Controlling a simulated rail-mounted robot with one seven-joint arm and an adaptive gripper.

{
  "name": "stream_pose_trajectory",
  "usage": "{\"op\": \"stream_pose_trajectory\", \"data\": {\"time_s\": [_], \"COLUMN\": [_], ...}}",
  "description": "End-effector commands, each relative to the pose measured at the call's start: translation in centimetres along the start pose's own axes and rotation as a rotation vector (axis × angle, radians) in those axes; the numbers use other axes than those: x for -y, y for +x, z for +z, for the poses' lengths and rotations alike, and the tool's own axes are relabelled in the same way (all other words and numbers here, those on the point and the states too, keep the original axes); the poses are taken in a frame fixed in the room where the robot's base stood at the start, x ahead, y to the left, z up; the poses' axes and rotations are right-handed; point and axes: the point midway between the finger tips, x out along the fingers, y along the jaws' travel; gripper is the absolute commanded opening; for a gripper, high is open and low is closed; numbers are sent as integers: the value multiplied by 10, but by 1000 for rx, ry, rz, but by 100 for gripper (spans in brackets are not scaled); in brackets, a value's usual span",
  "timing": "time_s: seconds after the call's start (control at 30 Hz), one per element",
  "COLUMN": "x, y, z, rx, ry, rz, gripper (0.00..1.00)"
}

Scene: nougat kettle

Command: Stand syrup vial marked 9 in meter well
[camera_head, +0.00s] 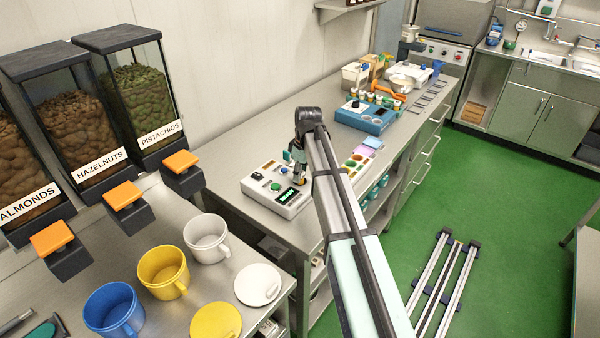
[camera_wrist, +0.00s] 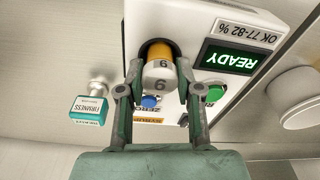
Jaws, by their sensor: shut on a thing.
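My gripper (camera_head: 299,168) is shut on a syrup vial over the white meter (camera_head: 262,190). In the wrist view, the fingers of my gripper (camera_wrist: 161,78) close on both sides of the vial (camera_wrist: 158,52). The vial has amber contents and a pale label with a numeral that reads as 9 or 6 depending on which way up it is. The meter (camera_wrist: 195,20) has a lit display (camera_wrist: 238,60) reading READY. The vial points toward the meter's face.
The meter has a green button (camera_wrist: 215,92) and a blue button (camera_wrist: 150,100). A teal tag marked FIRMNESS (camera_wrist: 92,108) is beside it. A blue rack (camera_head: 362,116) with several vials stands farther along the bench. Nut dispensers and mugs stand at left.

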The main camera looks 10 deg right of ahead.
Motion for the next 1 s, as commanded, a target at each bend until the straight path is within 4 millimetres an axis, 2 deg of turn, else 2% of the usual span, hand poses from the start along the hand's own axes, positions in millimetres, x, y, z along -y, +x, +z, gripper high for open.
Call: {"op": "stream_pose_trajectory", "data": {"time_s": [0.1, 0.13, 0.57, 1.0], "x": [0, 0, 0, 0], "y": [3, 2, -2, -34], "z": [0, 0, 0, 0], "rx": [0, 0, 0, -1], "ry": [0, 0, 0, 0], "rz": [0, 0, 1, 1], "gripper": [0, 45, 45, 45]}}
